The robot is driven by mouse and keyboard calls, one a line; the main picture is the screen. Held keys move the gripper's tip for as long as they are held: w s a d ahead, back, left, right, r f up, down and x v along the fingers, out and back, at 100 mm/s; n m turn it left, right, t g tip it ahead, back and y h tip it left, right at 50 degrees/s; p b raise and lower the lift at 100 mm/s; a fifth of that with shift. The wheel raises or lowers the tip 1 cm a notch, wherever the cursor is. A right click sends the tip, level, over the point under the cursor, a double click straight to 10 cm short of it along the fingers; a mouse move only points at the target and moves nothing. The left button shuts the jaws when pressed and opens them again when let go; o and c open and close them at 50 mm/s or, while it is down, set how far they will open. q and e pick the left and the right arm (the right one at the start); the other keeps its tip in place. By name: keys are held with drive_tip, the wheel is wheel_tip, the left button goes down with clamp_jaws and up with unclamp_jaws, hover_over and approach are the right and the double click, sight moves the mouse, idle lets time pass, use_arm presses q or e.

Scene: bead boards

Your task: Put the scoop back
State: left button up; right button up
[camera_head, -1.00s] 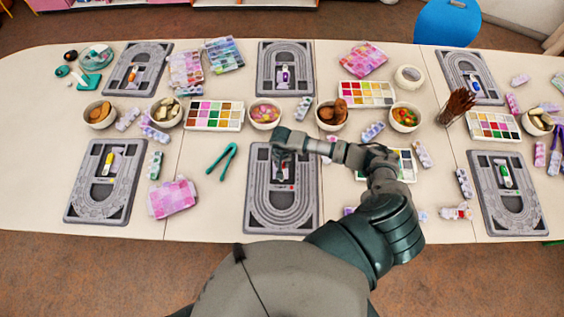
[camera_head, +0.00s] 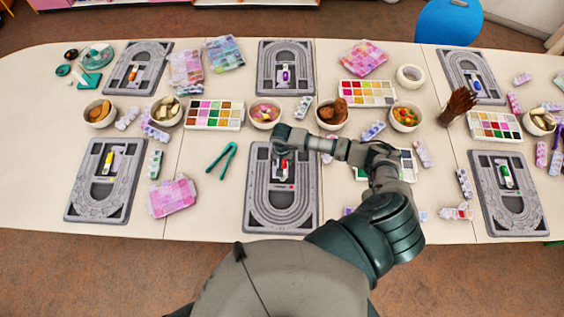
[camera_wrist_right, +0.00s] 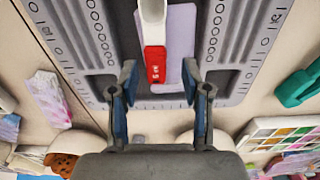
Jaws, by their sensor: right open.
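The scoop (camera_wrist_right: 155,45) has a red handle end and a white body. It lies on a pale patch in the middle of the grey bead board (camera_wrist_right: 240,60), at the front centre of the table. In the head view that bead board (camera_head: 283,215) is partly under my right gripper (camera_head: 282,160), and a bit of red shows below it. In the wrist view the open fingers of my right gripper (camera_wrist_right: 160,90) are on either side of the scoop's red end, apart from it. My left gripper is not in view.
Green tweezers (camera_head: 222,160) lie left of the board, with a pink bead box (camera_head: 172,196) beyond. Bowls, including one with pink and yellow pieces (camera_head: 265,114), and paint palettes (camera_head: 214,114) stand behind. More bead boards (camera_head: 105,180) line the table.

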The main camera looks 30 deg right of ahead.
sight(283, 165)
wheel_tip(283, 165, up, 10)
drive_tip(key=b, duration=0.1)
drive_tip(key=shift+s+a+r, duration=0.15)
drive_tip(key=shift+s+r, duration=0.05)
drive_tip(key=shift+r, duration=0.05)
drive_tip(key=shift+f, duration=0.1)
idle(0.3)
